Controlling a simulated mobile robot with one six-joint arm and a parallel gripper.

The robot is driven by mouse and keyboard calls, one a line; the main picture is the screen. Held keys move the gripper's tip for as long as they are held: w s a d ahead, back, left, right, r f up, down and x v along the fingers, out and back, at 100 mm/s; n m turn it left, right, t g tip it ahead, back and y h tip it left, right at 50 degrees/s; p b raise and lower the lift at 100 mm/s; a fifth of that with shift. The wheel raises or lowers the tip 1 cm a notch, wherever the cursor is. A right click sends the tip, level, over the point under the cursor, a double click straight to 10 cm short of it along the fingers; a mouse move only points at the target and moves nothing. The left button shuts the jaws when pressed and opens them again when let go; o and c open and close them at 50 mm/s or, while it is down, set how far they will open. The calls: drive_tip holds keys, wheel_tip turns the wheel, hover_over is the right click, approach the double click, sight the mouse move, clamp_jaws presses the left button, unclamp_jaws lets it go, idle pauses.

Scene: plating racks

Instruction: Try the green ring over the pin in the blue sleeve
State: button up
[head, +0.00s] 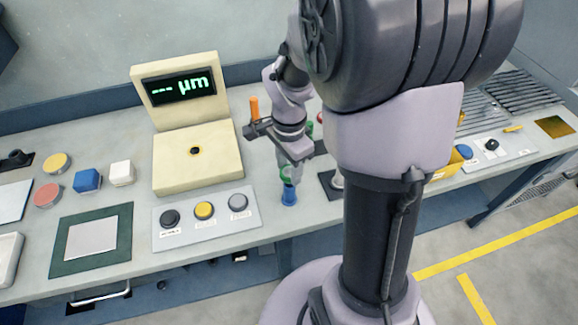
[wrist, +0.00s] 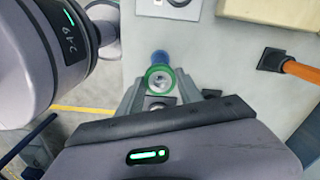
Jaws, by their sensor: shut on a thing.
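The green ring (wrist: 147,76) is held between the two fingertips of my gripper (wrist: 160,84), which is shut on it. In the head view the ring (head: 286,172) is small and partly hidden by my gripper (head: 288,170). The blue sleeve (head: 289,196) stands upright on the bench just below the ring. In the wrist view the sleeve (wrist: 160,57) shows just beyond the ring's far edge. A pale metallic shape, perhaps the pin's top, shows inside the ring. I cannot tell whether the ring is around the pin or only above it.
The cream gauge (head: 196,165) with a lit display stands left of my gripper. A button panel (head: 225,222) lies in front of it. A dark square plate (head: 327,186) lies close on the right.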

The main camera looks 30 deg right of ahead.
drive_tip(key=shift+f+b, duration=0.95)
drive_tip(key=shift+f, duration=0.1)
drive_tip(key=shift+r, duration=0.1)
idle(1.0)
drive_tip(key=shift+r+p, duration=2.6)
drive_tip(key=shift+r, duration=0.6)
